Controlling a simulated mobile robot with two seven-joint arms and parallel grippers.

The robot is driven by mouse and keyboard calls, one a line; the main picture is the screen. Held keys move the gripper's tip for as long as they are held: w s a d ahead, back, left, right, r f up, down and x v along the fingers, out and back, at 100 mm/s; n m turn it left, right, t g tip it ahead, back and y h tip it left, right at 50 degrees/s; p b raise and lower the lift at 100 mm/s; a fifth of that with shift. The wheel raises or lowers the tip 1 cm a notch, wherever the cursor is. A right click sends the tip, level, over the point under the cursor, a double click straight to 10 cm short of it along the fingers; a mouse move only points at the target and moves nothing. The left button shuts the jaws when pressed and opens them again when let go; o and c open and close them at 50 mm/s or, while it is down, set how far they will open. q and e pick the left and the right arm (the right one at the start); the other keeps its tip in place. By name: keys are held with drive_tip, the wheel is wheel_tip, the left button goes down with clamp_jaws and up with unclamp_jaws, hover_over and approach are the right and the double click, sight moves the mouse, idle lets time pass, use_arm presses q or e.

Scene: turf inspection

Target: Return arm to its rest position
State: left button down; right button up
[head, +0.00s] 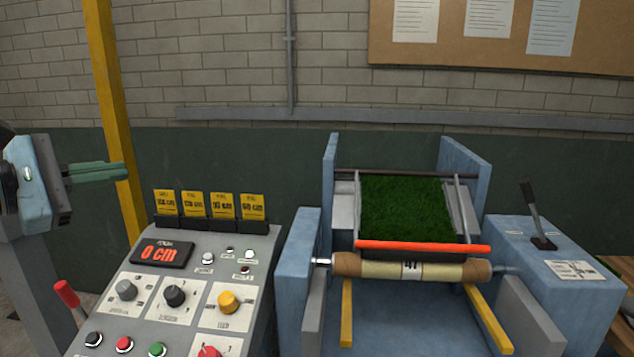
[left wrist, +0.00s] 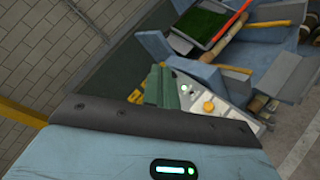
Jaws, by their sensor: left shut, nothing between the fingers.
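My left gripper (head: 124,170) is at the far left of the head view, raised in front of the wall and pointing right. Its green fingers are together with nothing between them. They also show in the left wrist view (left wrist: 161,72), above the control panel. The gripper is apart from the control panel (head: 120,317), up and to the left of it. My right gripper is in neither view.
The sloped panel has knobs, buttons, yellow cards and a display (head: 162,253) reading 0 CM. A red-tipped lever (head: 66,292) stands left of it. A blue machine (head: 298,262) holds green turf (head: 404,208) and a roll (head: 430,268). A yellow post (head: 112,110) stands by the gripper.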

use_arm(q)
drive_tip(key=s+d+f+n+t+h, duration=0.1)
drive_tip(key=s+d+f+n+h, duration=0.2)
drive_tip(key=d+f+n+h, duration=0.4)
drive_tip(key=s+a+f+m+y, duration=0.25)
drive_tip(key=f+m+y, duration=0.45)
drive_tip(key=f+m, duration=0.4)
drive_tip(key=s+a+f+m+y, duration=0.1)
drive_tip(key=a+f+m+y, duration=0.2)
drive_tip(key=f+m+y, duration=0.7)
drive_tip(key=s+a+f+m+y, duration=0.25)
drive_tip(key=f+m, duration=0.55)
drive_tip(key=m, duration=0.6)
drive_tip(key=s+d+f+n+g, duration=0.2)
drive_tip(key=s+f+n+g, duration=0.3)
drive_tip(key=s+f, duration=0.55)
drive_tip(key=s+d+f+n+g+h, duration=0.1)
drive_tip(key=s+d+f+g+h, duration=0.2)
drive_tip(key=s, duration=0.5)
drive_tip(key=s+d+f+n+g, duration=0.1)
drive_tip(key=s+d+f+g, duration=0.3)
drive_tip(key=s, duration=0.4)
drive_tip(key=w+d+f+t+h, duration=0.2)
drive_tip(key=w+f+t, duration=0.3)
drive_tip(key=f, duration=0.5)
drive_tip(key=shift+w+d+t, duration=0.15)
drive_tip(key=shift+w+t, duration=0.05)
drive_tip(key=shift+t, duration=0.4)
